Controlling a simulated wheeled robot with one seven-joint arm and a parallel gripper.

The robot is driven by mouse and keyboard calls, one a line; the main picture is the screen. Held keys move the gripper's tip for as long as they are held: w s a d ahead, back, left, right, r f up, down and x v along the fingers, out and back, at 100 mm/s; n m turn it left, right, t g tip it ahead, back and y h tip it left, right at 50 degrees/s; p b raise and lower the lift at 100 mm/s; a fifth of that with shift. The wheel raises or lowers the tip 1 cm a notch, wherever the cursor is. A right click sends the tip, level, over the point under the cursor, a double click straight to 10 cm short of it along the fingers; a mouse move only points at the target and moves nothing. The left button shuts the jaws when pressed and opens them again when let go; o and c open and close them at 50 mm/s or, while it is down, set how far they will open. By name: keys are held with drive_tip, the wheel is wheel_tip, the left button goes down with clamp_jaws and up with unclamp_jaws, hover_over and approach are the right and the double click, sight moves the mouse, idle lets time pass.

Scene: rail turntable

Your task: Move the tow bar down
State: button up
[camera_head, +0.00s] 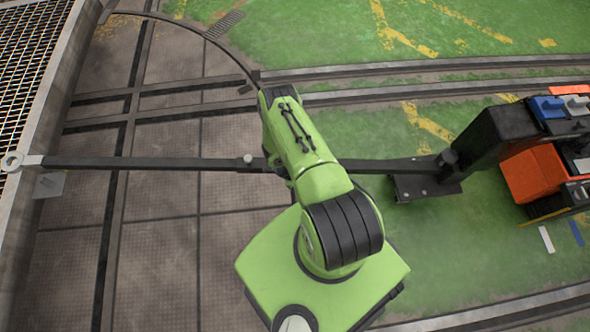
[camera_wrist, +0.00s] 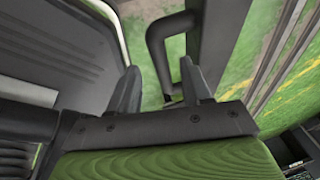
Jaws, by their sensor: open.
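The tow bar (camera_head: 190,163) is a long dark bar lying nearly level across the head view. A pale ring (camera_head: 12,161) ends it at the left, and its right end meets a dark upright block. My green arm hides its middle. In the wrist view a dark bent handle (camera_wrist: 157,40) stands beside a dark bar (camera_wrist: 222,40), which looks like the tow bar. My gripper (camera_wrist: 161,78) is open, its two fingers on either side of the handle's lower part. Whether they touch it I cannot tell. The fingers are not clear in the head view.
Dark rails (camera_head: 400,68) cross the green floor behind the bar. A grey tiled deck (camera_head: 160,240) with a raised edge lies at the left. An orange and black machine (camera_head: 535,175) stands at the right. Open green floor (camera_head: 460,240) lies in front of the bar.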

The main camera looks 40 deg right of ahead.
drive_tip(key=p+v, duration=0.2)
drive_tip(key=v, duration=0.6)
drive_tip(key=shift+c, duration=0.5)
